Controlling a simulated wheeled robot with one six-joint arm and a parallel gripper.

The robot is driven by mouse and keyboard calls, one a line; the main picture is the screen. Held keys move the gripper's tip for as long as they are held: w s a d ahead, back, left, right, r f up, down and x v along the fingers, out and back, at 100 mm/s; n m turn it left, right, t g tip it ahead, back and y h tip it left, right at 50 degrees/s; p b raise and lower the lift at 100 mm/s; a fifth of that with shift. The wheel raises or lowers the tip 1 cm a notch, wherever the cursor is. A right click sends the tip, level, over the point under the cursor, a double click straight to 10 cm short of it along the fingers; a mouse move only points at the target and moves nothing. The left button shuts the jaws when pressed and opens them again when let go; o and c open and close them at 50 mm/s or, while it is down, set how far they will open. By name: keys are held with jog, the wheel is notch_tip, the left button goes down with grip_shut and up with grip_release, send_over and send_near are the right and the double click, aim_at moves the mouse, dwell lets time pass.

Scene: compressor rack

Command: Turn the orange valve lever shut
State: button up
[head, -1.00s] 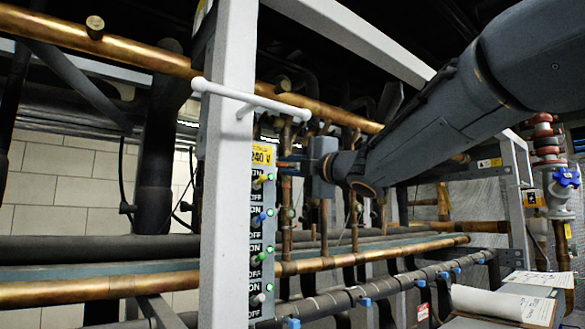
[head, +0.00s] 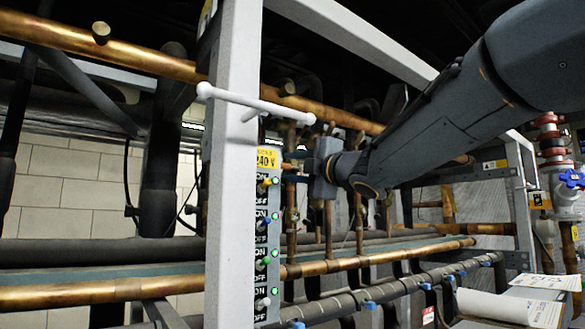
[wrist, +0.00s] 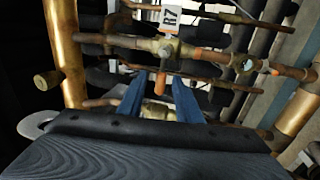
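An orange lever (wrist: 161,84) hangs down from a brass valve (wrist: 166,48) on a thin copper pipe in the wrist view. A white tag marked R7 (wrist: 170,18) sits just above the valve. My gripper (wrist: 160,88) is open, its two blue fingers apart, with the lever's orange end showing in the gap between their tips. I cannot tell whether either finger touches it. In the head view my gripper (head: 297,166) reaches in beside the switch panel, and the lever cannot be made out there.
A grey upright post (head: 232,170) with a white handle bar (head: 255,104) stands left of my gripper. A switch panel (head: 263,240) is fixed beside it. Thick copper pipes (wrist: 66,50) run close on both sides in the wrist view. A clipboard (head: 510,306) lies at lower right.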

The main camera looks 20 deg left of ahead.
jog(key=b+v, duration=0.2)
jog(key=v, duration=0.5)
jog(key=shift+s+d+b, duration=0.2)
jog(key=shift+d+b, duration=0.1)
jog(key=shift+f, duration=0.15)
